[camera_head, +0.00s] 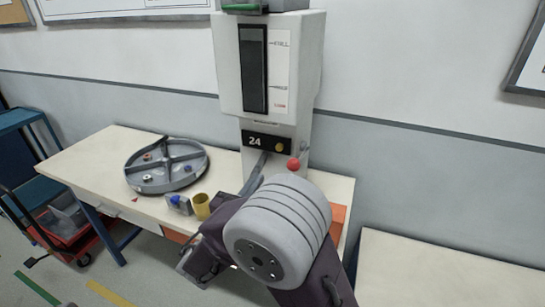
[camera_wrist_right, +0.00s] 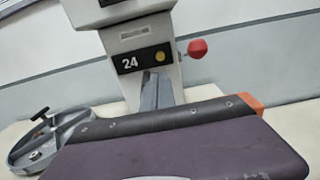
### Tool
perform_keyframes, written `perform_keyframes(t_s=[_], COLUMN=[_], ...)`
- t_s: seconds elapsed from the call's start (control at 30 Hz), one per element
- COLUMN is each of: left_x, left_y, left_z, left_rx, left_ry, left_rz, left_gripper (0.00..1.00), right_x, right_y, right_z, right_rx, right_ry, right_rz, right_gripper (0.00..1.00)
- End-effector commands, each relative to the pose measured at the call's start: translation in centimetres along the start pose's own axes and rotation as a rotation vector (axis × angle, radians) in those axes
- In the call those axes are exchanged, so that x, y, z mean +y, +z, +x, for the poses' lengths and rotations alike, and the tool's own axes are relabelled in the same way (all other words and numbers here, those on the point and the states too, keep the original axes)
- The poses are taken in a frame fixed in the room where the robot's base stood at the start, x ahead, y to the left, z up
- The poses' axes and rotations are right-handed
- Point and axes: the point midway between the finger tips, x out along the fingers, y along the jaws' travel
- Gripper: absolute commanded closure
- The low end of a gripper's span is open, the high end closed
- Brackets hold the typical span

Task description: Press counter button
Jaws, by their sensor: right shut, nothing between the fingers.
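The counter (camera_head: 266,143) is a dark panel reading 24 on the front of the grey dispenser machine (camera_head: 270,60). A round yellow button (camera_head: 279,147) sits at its right end; it also shows in the right wrist view (camera_wrist_right: 160,56). My right gripper (camera_head: 196,266) is low at the front of the table, below and left of the button and well apart from it. It is shut and empty; its fingertips are hard to make out behind my arm. In the right wrist view, my dark purple arm part fills the bottom. My left gripper is not in view.
A red ball knob (camera_head: 294,164) is close to the right of the button. A round divided tray (camera_head: 166,166), a small grey-blue block (camera_head: 179,204) and a yellow cup (camera_head: 201,206) are on the table at left. An orange patch (camera_head: 338,222) lies at right.

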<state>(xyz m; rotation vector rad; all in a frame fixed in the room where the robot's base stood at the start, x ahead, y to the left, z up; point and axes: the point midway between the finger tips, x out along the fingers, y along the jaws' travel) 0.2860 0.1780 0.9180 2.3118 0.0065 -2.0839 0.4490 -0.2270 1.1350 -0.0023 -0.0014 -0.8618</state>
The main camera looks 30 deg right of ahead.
Motion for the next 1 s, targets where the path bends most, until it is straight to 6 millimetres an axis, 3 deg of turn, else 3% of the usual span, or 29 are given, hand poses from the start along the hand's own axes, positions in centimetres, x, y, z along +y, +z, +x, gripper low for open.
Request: perform_keyframes(t_s=[0.17,0.7,1.0], left_x=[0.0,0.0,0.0], left_y=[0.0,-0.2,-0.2], left_z=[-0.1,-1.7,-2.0], left_rx=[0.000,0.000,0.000], left_ry=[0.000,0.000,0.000], left_rz=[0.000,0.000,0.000], left_gripper=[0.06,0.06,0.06], right_x=[-0.1,-0.2,-0.1], right_y=[0.0,0.1,-0.1], right_z=[1.0,11.9,14.1], right_rx=[0.001,0.003,0.003], right_ry=[-0.005,-0.007,-0.003], right_rz=[0.001,0.001,0.001], right_gripper=[1.00,1.00,1.00])
